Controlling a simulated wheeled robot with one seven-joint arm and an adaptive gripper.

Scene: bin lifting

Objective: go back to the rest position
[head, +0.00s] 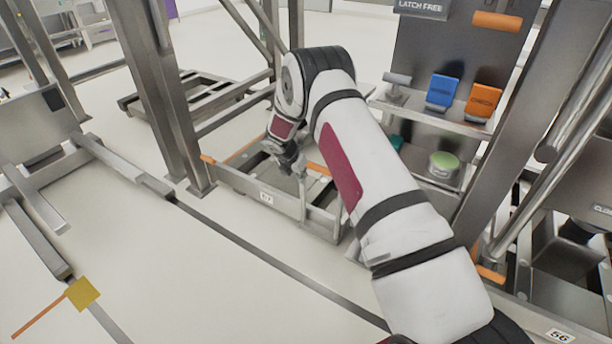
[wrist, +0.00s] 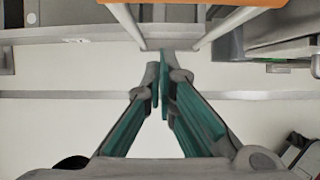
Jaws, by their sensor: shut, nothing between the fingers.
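My gripper (head: 291,163) is at the end of my white arm, over the low metal frame in the middle of the head view. In the wrist view its two fingers (wrist: 162,85) with teal inner sides are closed together with nothing between them. An orange handle bar (head: 318,168) is just right of the gripper in the head view. An orange edge also shows at the top of the wrist view (wrist: 200,2), beyond the fingertips. I cannot tell whether the gripper touches the bar.
A metal stand holds a blue block (head: 443,91) and an orange block (head: 482,101) on a shelf right of my arm. Steel posts (head: 160,95) rise left of the gripper. The pale floor (head: 190,270) is open at the front left, crossed by a dark strip.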

